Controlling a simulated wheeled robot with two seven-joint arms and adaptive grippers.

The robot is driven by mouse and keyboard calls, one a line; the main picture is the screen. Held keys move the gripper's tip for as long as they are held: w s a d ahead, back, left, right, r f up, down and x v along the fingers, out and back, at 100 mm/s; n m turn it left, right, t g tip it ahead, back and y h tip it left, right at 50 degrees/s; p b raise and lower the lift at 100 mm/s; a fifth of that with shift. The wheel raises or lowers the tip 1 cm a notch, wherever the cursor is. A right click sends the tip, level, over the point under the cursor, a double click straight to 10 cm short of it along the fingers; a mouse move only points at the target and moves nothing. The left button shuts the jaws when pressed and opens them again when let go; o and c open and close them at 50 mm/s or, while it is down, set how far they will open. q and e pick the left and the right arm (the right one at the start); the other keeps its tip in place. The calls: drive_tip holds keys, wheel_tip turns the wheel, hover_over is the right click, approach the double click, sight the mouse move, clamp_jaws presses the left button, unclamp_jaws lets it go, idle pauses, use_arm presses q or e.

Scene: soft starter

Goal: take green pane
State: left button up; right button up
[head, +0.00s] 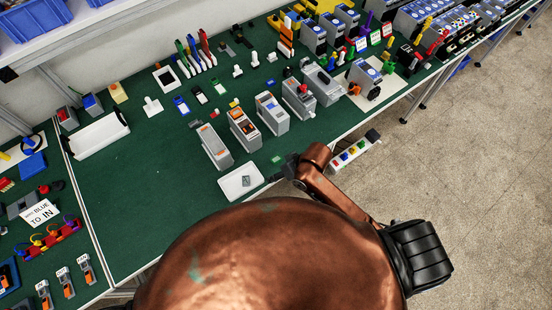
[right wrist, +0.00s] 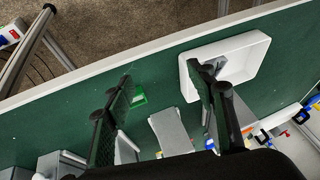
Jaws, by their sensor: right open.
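A small green pane (head: 276,159) lies flat on the green mat near the table's front edge, right of the white tray. In the right wrist view a small green piece with a pale middle (right wrist: 138,99), apparently this pane, lies just beside the left-hand finger. My right gripper (head: 288,166) is at the front edge, close to the pane. In the right wrist view its black fingers (right wrist: 163,86) are spread wide with nothing visible held between them. My left gripper is not in view.
A shallow white tray (head: 240,195) holding a small grey piece stands left of the pane. A row of grey modules (head: 215,148) stands behind. A strip with coloured buttons (head: 354,152) is at the right. Bare mat (head: 140,200) lies to the left.

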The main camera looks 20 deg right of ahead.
sight(276, 159)
drive_tip(key=w+a, duration=0.1)
drive_tip(key=w+a+n+g, duration=0.1)
drive_tip(key=a, duration=0.1)
drive_tip(key=w+a+r+g, duration=0.1)
drive_tip(key=a, duration=0.1)
drive_tip(key=shift+w+r+n+h, duration=0.1)
drive_tip(key=shift+w+n+h, duration=0.2)
drive_tip(key=shift+w, duration=0.05)
drive_tip(key=w+d+h, duration=0.1)
drive_tip(key=d, duration=0.1)
drive_tip(key=w+d+r+m+g+h, duration=0.1)
drive_tip(key=w+d, duration=0.1)
drive_tip(key=w+d+r+h, duration=0.1)
drive_tip(key=w+d, duration=0.1)
drive_tip(key=shift+m, duration=0.3)
drive_tip(key=shift+w+d+f, duration=0.1)
drive_tip(key=shift+f, duration=1.8)
drive_tip(key=shift+w+d+f, duration=0.1)
drive_tip(key=shift+f, duration=1.75)
drive_tip(key=shift+c, duration=0.5)
drive_tip(key=c, duration=0.8)
